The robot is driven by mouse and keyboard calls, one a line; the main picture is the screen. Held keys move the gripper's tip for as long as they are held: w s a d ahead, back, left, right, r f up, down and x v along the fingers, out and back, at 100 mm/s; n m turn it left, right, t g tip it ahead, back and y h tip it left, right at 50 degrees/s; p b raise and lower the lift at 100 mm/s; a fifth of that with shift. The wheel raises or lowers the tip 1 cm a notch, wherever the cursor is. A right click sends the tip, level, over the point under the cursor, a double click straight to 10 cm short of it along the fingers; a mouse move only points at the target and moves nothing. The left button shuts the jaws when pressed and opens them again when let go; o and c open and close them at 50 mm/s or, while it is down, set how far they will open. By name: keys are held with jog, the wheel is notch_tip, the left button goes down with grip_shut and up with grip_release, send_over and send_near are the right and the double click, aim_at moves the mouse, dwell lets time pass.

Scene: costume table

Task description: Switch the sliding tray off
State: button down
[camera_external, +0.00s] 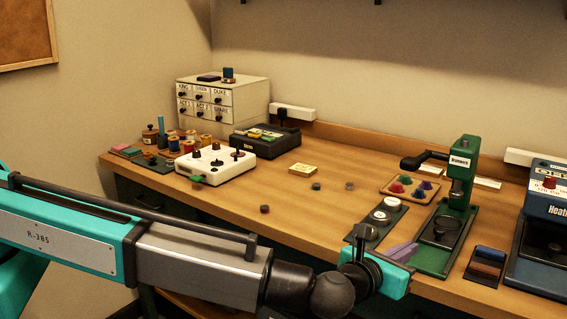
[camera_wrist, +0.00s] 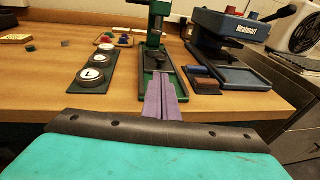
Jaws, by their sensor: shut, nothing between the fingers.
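A green press (camera_external: 461,172) with a side crank stands on the right part of the table. Its long, rimmed green tray (camera_external: 432,261) extends toward the front edge; it also shows in the wrist view (camera_wrist: 189,98). I cannot tell how far this tray is slid, or surely whether it is the sliding tray. My gripper (camera_external: 413,246) is shut and empty, its purple fingers together. In the wrist view my gripper (camera_wrist: 159,76) points along the tray and covers part of it. I cannot tell whether the fingertips touch it.
A dark strip with round white-topped buttons (camera_wrist: 93,76) lies left of the press. A blue heat machine (camera_wrist: 225,30) stands right, with a small block rack (camera_external: 485,265) between. A white control box (camera_external: 215,166) and spools are far left. The middle of the table is mostly clear.

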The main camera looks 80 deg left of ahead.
jog(key=p, duration=0.4)
send_near(436, 228)
jog(key=shift+w+d+x, duration=0.1)
jog(key=shift+d+x, duration=0.05)
jog(key=shift+x, duration=1.2)
jog(key=shift+w+d+x, duration=0.1)
jog(key=shift+d+x, duration=0.1)
jog(key=shift+x, duration=1.2)
jog(key=shift+f, duration=0.2)
jog(key=x, duration=0.4)
jog(key=shift+a+r+b, duration=0.3)
jog(key=shift+a+b, duration=0.05)
jog(key=shift+a, duration=0.15)
jog(key=shift+a+r, duration=0.1)
jog(key=shift+r, duration=0.15)
jog(key=shift+w, duration=0.1)
jog(key=shift+r, duration=0.1)
jog(key=shift+s+d, duration=0.3)
jog(key=shift+s, duration=0.2)
jog(key=b+v, duration=0.1)
jog(key=v, duration=0.3)
jog(key=b+v, duration=0.1)
jog(key=v, duration=0.4)
jog(key=b+v, duration=0.1)
jog(key=v, duration=0.3)
jog(key=shift+s+d+f, duration=0.1)
jog(key=shift+d+f, duration=0.15)
